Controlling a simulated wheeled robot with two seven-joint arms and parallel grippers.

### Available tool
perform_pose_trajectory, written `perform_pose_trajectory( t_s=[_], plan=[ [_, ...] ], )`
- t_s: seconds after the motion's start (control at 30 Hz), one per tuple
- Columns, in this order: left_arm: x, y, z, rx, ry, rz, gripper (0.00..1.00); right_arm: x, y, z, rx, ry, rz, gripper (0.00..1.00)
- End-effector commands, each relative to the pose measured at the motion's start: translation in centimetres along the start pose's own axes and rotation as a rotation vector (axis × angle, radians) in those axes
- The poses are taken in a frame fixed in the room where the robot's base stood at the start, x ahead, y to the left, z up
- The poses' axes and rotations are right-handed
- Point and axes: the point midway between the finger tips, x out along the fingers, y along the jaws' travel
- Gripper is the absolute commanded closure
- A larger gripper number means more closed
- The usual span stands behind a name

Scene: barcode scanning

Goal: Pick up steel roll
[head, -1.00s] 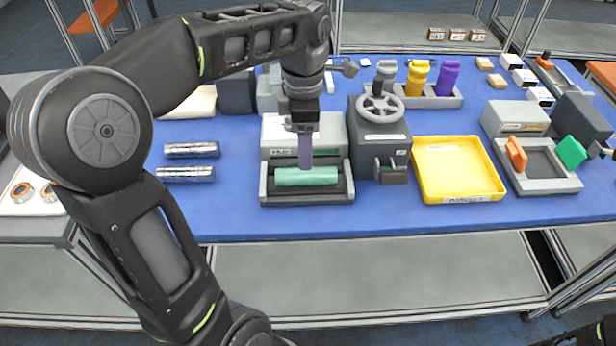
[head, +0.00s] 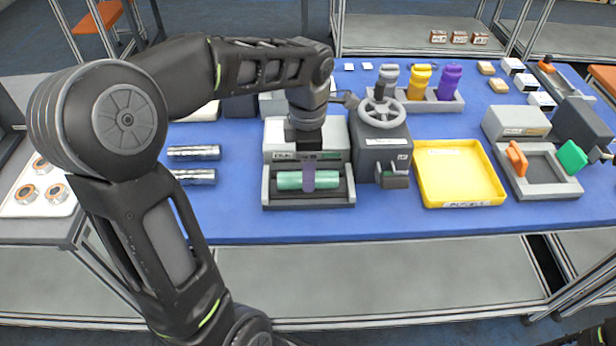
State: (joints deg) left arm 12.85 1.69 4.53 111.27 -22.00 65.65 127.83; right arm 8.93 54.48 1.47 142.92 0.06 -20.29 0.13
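Two shiny steel rolls lie side by side on the blue table at left: the rear steel roll (head: 193,153) and the front steel roll (head: 194,177). My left gripper (head: 309,180) points down at the grey machine (head: 265,190), well to the right of both rolls. Its purplish finger overlaps the middle of the green roller (head: 334,181) in the machine's front tray. The finger is seen edge-on, so I cannot tell whether it grips the roller. My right gripper is out of view; only a dark bit of my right arm shows at the lower right corner.
A grey box with a handwheel (head: 383,112) stands right of the machine. A yellow tray (head: 460,195) is farther right. A white tray (head: 20,208) with copper-coloured rings sits at far left. Blue table around the steel rolls is clear in front.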

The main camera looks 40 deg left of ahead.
Motion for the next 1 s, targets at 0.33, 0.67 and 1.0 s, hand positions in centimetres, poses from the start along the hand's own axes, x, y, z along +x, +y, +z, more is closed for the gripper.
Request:
perform_pose_trajectory(
  t_s=[0.33, 0.67, 1.0],
  plan=[
    [2.5, 0.0, 0.0, 0.0, 0.0, 0.0, 0.38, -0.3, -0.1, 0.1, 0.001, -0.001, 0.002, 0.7],
    [2.5, 0.0, 0.0, 0.0, 0.0, 0.0, 0.38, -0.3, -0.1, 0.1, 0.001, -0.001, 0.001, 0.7],
    [2.4, 0.0, 0.0, 0.0, 0.0, 0.0, 0.55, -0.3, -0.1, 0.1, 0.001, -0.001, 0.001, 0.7]
  ],
)
